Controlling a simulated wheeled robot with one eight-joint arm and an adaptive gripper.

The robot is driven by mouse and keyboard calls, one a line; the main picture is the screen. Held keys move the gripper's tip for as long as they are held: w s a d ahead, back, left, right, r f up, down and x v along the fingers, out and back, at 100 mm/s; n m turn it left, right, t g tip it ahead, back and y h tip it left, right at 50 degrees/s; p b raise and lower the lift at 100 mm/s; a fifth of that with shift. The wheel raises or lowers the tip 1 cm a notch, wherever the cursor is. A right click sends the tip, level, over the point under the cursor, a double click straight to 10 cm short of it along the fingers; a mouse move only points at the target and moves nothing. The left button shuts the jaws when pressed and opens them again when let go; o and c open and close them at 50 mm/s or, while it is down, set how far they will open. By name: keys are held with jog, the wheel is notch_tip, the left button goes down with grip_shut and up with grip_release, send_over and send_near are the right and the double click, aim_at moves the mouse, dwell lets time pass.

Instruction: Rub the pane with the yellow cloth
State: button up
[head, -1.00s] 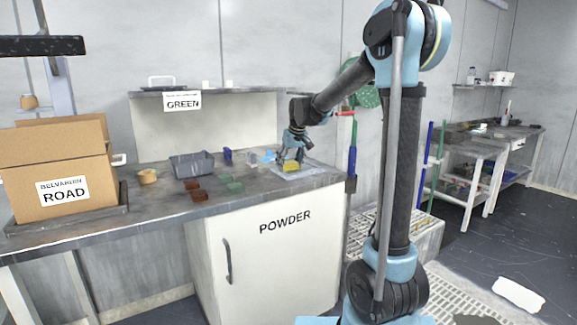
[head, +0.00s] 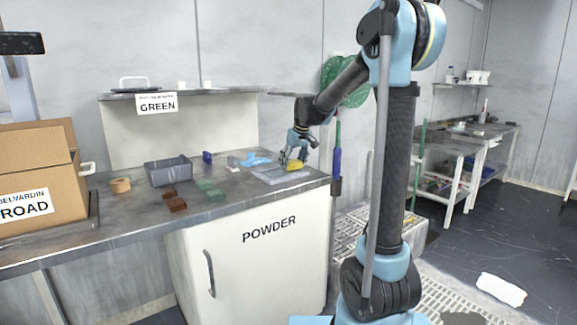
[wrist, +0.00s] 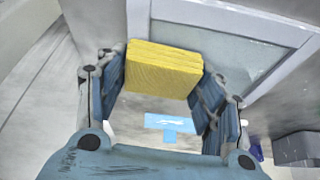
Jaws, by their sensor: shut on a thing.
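The yellow cloth (head: 294,167) looks like a thick folded pad. My gripper (head: 292,160) is shut on it, and in the wrist view the cloth (wrist: 163,70) sits between the two blue fingers. The pane (head: 270,179) is a pale grey framed sheet lying flat near the right end of the worktop. In the wrist view the pane (wrist: 225,48) extends behind and to the right of the cloth. The cloth is over the pane's far right part in the head view. Whether it touches the surface is not clear.
A light-blue item (head: 257,161) lies just behind the pane. A cardboard box (head: 35,185) occupies the left end.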

jog(key=shift+w+d, duration=0.15)
notch_tip(320, 180, up, 2)
jog(key=shift+r, duration=0.1)
jog(key=shift+a+r, duration=0.2)
jog(key=shift+r, duration=2.45)
